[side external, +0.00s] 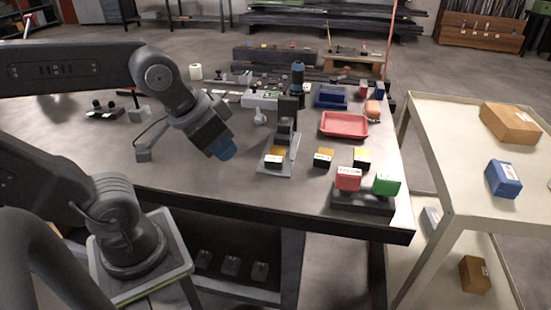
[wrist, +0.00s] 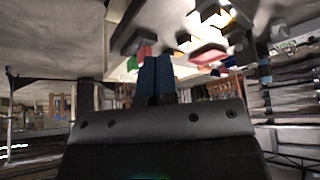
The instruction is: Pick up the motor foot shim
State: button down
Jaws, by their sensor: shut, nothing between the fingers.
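My gripper (side external: 223,150) hangs above the left-middle of the dark table, its blue fingers pointing down and to the right. In the wrist view the blue fingers (wrist: 155,77) are pressed together with nothing between them. I cannot pick out the motor foot shim for certain. Small black-and-yellow blocks stand on the table: one (side external: 275,157) on a grey plate at the foot of an upright device (side external: 286,118), and two more, a left one (side external: 323,158) and a right one (side external: 362,158), to its right. My gripper is left of them all, apart from them.
A red tray (side external: 344,125) and a blue bin (side external: 330,97) lie behind the blocks. A red block (side external: 348,178) and a green block (side external: 386,184) sit on a black stand at the front right. A cart (side external: 452,140) stands right. The table's front left is clear.

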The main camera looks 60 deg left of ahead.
jog(key=c, duration=1.8)
grip_release()
jog(key=o, duration=1)
jog(key=shift+c, duration=0.2)
jog(key=m+g+y, duration=0.1)
jog(key=m+g, duration=0.4)
jog(key=m, duration=0.3)
send_over(274, 159)
jog(key=s+d, duration=0.1)
notch_tip(274, 159, down, 4)
jog(key=f, duration=0.8)
jog(key=shift+w+a, duration=0.1)
jog(key=shift+a, duration=0.2)
jog(key=shift+w+a+f, duration=0.1)
jog(key=shift+w+f, duration=0.05)
jog(key=shift+f, duration=0.65)
jog(key=shift+w+a+f, duration=0.1)
jog(key=shift+f, duration=0.75)
jog(key=shift+w+a+f, duration=0.1)
jog(key=shift+w+f, duration=0.05)
jog(key=shift+f, duration=0.65)
